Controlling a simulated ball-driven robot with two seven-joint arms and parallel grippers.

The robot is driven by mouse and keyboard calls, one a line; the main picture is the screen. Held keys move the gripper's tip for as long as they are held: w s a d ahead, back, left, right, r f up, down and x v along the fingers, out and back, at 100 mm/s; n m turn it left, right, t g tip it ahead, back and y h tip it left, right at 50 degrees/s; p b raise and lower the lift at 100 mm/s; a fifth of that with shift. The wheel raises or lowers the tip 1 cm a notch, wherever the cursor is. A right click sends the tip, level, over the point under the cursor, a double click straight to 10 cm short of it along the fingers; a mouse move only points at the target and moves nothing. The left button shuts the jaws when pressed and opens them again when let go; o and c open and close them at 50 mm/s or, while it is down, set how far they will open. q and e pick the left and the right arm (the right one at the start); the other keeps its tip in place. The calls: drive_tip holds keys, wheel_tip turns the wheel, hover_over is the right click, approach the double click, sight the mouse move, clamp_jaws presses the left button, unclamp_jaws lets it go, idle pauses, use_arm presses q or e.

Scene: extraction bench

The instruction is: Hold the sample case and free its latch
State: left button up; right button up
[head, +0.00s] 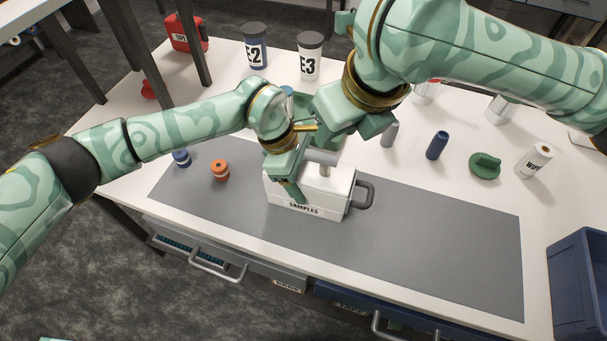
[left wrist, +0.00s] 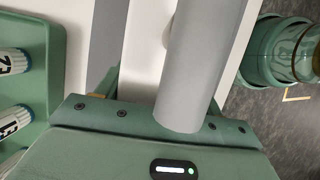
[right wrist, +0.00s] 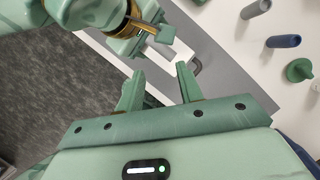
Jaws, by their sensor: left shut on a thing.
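The white sample case (head: 310,205), marked SAMPLES, stands upright on the grey mat. A grey bar handle (head: 322,157) rises from its top, and a grey loop (head: 364,196) sticks out at its right end. My left gripper (head: 290,178) is shut at the top of the case, on the bar handle; this bar fills the middle of the left wrist view (left wrist: 200,60). My right gripper (head: 345,120) is above and behind the case. In the right wrist view its fingers (right wrist: 160,75) are apart with nothing between them. I cannot make out a latch for certain.
Orange (head: 220,171) and blue (head: 181,158) caps lie left of the case. A grey cylinder (head: 390,133), blue cylinder (head: 437,145), green knob (head: 485,166) and wipes roll (head: 534,160) stand behind right. A blue bin (head: 580,280) is at right. The mat right of the case is clear.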

idle(0.4)
drive_tip(key=shift+o, duration=0.6)
drive_tip(key=w+d+f+m+t, duration=0.3)
drive_tip(key=w+d+f+m, duration=0.1)
drive_tip(key=d+m, duration=0.35)
drive_tip(key=w+d+f+m+t, duration=0.2)
drive_tip(key=w+d+f+m, duration=0.3)
drive_tip(key=d, duration=0.4)
drive_tip(key=m+g+y, duration=0.3)
drive_tip(key=m+y, duration=0.7)
drive_tip(key=m, duration=0.4)
approach(325, 159)
drive_tip(key=x, duration=1)
drive_tip(key=shift+w+f, duration=0.35)
drive_tip(key=shift+f, duration=0.2)
